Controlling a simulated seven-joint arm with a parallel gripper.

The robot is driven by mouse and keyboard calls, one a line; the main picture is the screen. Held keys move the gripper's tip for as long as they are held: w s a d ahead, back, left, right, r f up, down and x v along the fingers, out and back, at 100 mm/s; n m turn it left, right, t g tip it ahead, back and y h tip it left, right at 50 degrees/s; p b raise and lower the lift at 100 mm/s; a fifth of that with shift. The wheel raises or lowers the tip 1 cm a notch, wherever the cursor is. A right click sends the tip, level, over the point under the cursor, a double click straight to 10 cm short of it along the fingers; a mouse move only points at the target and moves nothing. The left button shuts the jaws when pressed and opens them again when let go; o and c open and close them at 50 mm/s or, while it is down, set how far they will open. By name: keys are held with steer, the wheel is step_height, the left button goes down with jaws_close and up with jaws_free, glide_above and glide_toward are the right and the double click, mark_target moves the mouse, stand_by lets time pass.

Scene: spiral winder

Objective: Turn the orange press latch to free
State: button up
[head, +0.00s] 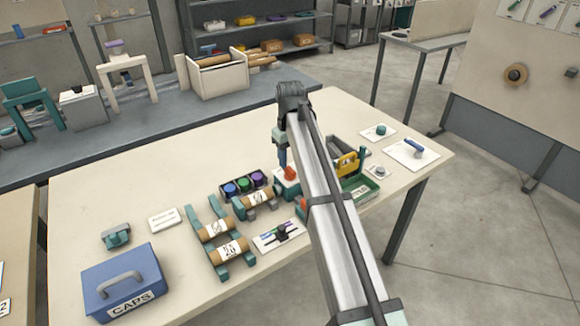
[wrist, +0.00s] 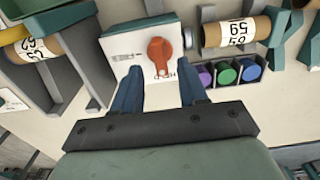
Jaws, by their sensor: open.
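The orange press latch (wrist: 160,54) is a rounded knob with a short arm on a white labelled plate (wrist: 125,47), seen in the wrist view. It also shows in the head view (head: 290,173), just below my gripper and partly hidden by my arm. My gripper (wrist: 156,75) is open, with its two blue fingers apart. In the wrist view the fingertips lie on either side of the latch's lower end, with no clear contact. In the head view my gripper (head: 282,160) points down at the latch. The printing beside the latch is too small to read fully.
Cardboard tubes (head: 229,249) rest in teal cradles left of my arm. A dark tray with blue, green and purple caps (head: 243,184) stands close to the latch. A blue CAPS box (head: 122,280) sits at the front left. The table's left back is clear.

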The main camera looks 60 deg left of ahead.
mark_target(290, 169)
steer(key=shift+f, duration=1.9)
steer(key=shift+c, duration=0.4)
jaws_close()
